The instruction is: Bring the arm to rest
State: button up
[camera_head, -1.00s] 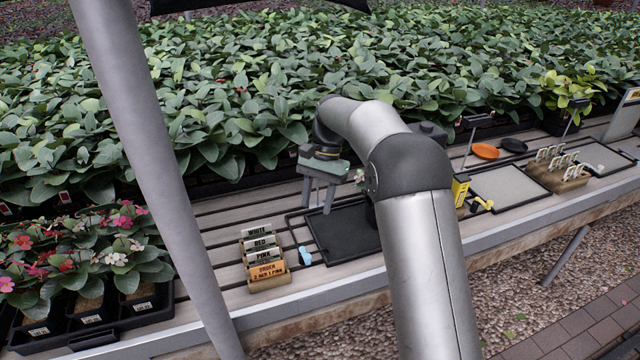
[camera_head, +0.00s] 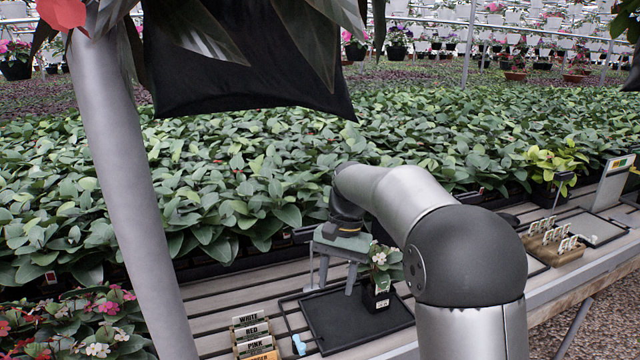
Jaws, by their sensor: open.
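My arm reaches in from the lower right, bent at the elbow, and ends in my gripper (camera_head: 337,276), which points down over the bench. The two fingers are apart and nothing shows between them. A small potted plant (camera_head: 377,294) with white flowers and a black pot stands upright on the black tray (camera_head: 335,325), just right of my gripper. I see a gap between the right finger and the pot, but cannot tell their distance in depth.
Label cards on a wooden holder (camera_head: 252,337) stand left of the tray, with a light blue object (camera_head: 299,344) between. A grey post (camera_head: 125,190) rises at left. Dense green plants (camera_head: 230,190) fill the area behind the bench. Another wooden holder (camera_head: 556,250) stands at right. A hanging plant's black pot (camera_head: 250,70) is overhead.

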jog(key=s+d+f+n+t, duration=0.1)
jog(key=s+d, duration=0.2)
jog(key=s, duration=0.5)
jog(key=s+d+f+n+t+h, duration=0.1)
jog(key=s+d, duration=0.3)
jog(key=s, duration=0.5)
jog(key=s+d+f+n+t, duration=0.1)
jog(key=s+d+f+n, duration=0.1)
jog(key=s, duration=0.7)
jog(key=shift+s+d+f, duration=0.15)
jog(key=shift+d+f, duration=0.6)
